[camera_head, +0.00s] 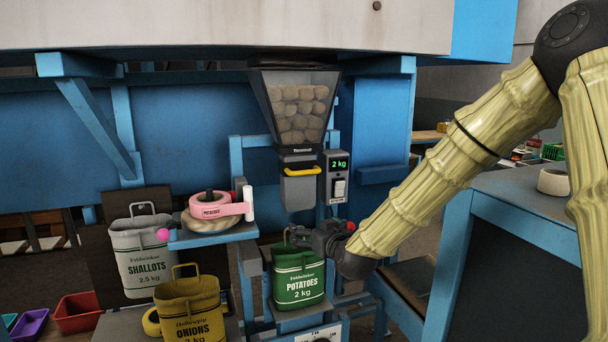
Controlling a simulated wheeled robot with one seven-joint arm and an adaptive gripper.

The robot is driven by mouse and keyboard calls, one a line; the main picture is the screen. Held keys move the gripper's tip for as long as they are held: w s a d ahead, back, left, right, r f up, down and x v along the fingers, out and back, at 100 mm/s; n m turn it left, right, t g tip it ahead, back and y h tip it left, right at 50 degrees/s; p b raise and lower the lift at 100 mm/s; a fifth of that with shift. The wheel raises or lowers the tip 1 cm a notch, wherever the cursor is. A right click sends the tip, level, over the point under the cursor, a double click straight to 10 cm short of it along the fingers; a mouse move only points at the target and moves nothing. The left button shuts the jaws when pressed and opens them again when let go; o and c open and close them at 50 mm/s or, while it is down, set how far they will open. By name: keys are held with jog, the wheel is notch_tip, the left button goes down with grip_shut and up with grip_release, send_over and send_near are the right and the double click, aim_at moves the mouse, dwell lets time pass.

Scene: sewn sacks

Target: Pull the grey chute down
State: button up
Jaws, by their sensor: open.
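The grey chute (299,189) hangs below the clear hopper (297,104) full of potatoes. A yellow handle (302,171) crosses its front. The chute's lower end is a little above the green potatoes sack (299,282), which stands upright on a small platform. My gripper (294,235) is open, below the chute and in front of the sack's top, pointing left. It appears apart from the yellow handle. Part of the sack's upper edge is hidden behind my gripper.
A control box (338,178) reading 2 kg is right of the chute. A blue shelf (212,238) with a pink tape roll (211,207) is to the left. Grey shallots (143,254) and yellow onions (190,308) sacks stand at left. A blue-framed table (520,200) is at right.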

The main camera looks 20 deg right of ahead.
jog(key=t, duration=0.2)
send_near(307, 173)
jog(key=shift+w+a+p, duration=0.15)
jog(key=shift+w+p, duration=1.15)
jog(key=shift+w, duration=1.4)
jog(key=shift+w+a+p, duration=0.1)
jog(key=shift+w+p, duration=1.15)
jog(key=shift+w, duration=1.45)
jog(key=c, duration=1)
jog(key=shift+f, duration=0.1)
jog(key=shift+c, duration=0.7)
jog(key=shift+a+f+b, duration=0.1)
jog(key=shift+f+b, duration=0.3)
jog(key=shift+b, duration=0.1)
notch_tip(307, 173, down, 15)
jog(key=b, duration=1.2)
jog(key=shift+f, duration=0.25)
